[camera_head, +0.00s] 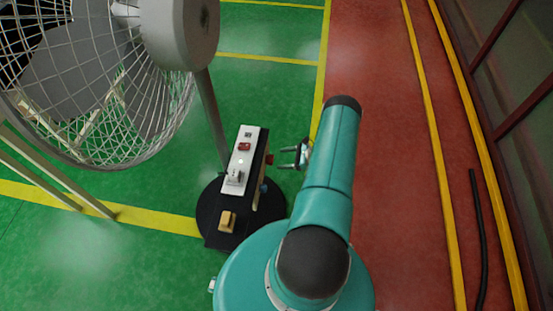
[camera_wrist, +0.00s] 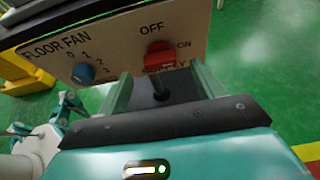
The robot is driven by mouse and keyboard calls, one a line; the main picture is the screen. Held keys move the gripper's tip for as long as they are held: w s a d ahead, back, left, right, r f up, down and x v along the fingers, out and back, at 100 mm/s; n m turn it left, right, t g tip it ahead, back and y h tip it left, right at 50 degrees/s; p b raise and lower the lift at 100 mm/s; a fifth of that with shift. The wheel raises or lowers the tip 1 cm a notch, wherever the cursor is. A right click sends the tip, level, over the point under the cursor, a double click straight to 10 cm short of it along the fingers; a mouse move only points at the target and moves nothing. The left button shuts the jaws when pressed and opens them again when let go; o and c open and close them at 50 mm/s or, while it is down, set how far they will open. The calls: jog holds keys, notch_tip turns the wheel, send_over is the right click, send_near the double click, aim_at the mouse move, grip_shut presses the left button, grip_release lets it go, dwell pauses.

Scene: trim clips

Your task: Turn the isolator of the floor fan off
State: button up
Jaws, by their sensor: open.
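The floor fan's control panel (camera_wrist: 118,48) faces my gripper in the wrist view, lettered FLOOR FAN. Its red isolator (camera_wrist: 160,57) has OFF above it and ON to its right. The handle lies roughly sideways, with its right end towards ON. A blue knob (camera_wrist: 83,74) with numbers sits to its left. My gripper (camera_wrist: 163,85) is open, its fingers apart below and either side of the isolator, with no clear contact. In the head view my gripper (camera_head: 284,157) is just right of the panel's side, where the isolator (camera_head: 270,159) shows as a small red part.
The caged floor fan (camera_head: 100,90) stands at the left on its pole. The box's top plate (camera_head: 252,133) carries other small controls, and a yellow block (camera_head: 227,221) is near its front. A black round base (camera_head: 208,205) is below.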

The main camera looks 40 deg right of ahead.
aim_at(270, 160)
jog(key=x, duration=0.4)
jog(key=shift+c, duration=0.2)
jog(key=c, duration=0.9)
jog(key=shift+c, duration=0.2)
